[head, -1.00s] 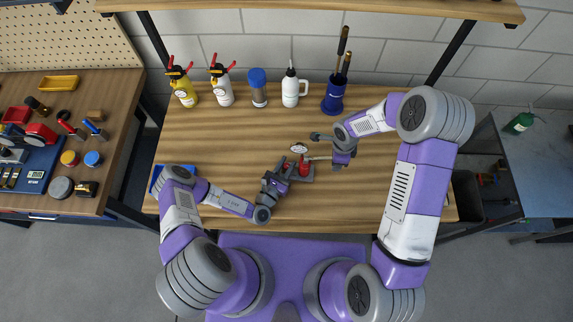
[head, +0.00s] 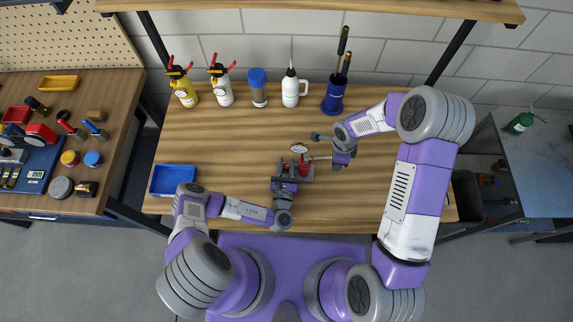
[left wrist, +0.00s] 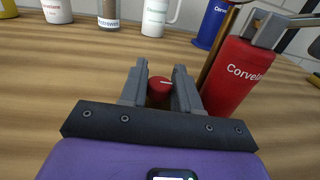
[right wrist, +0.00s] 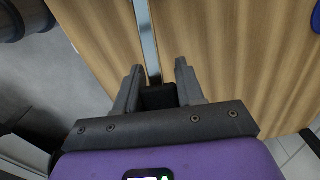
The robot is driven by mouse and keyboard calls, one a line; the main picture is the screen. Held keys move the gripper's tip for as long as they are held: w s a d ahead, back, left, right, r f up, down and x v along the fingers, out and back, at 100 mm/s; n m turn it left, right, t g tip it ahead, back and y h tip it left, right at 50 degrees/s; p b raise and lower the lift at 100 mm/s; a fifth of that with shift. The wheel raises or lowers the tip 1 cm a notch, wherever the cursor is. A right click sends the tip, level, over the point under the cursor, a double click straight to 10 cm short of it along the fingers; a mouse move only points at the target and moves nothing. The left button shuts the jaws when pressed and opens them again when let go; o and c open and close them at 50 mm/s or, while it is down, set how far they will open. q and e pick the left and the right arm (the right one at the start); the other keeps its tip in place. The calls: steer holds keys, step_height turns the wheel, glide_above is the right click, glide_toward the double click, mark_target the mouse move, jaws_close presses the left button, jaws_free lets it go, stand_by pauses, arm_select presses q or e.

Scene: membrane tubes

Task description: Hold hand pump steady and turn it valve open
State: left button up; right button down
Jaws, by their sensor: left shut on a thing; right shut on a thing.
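The red hand pump (head: 305,168) stands on the bench, with a round white gauge (head: 298,147) at its back left. In the left wrist view its red body (left wrist: 232,75) is upright at the right. My left gripper (head: 288,170) is shut on the small red valve knob (left wrist: 160,87), whose white mark lies nearly sideways. The pump's metal lever (head: 318,158) points right. My right gripper (head: 336,160) is shut on the lever's black grip (right wrist: 157,97); the metal bar (right wrist: 146,40) runs away from it. The pump's base is partly hidden by my left gripper.
A blue tray (head: 172,180) lies at the bench's left. Along the back stand spray bottles (head: 222,85), a blue-capped tube (head: 258,88), a white jug (head: 291,88) and a blue holder (head: 334,95) with tools. The bench's middle left is clear.

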arm_select(q)
steer(key=o, duration=0.9)
steer(key=s, duration=1.2)
arm_select(e)
steer(key=c, duration=0.6)
jaws_free()
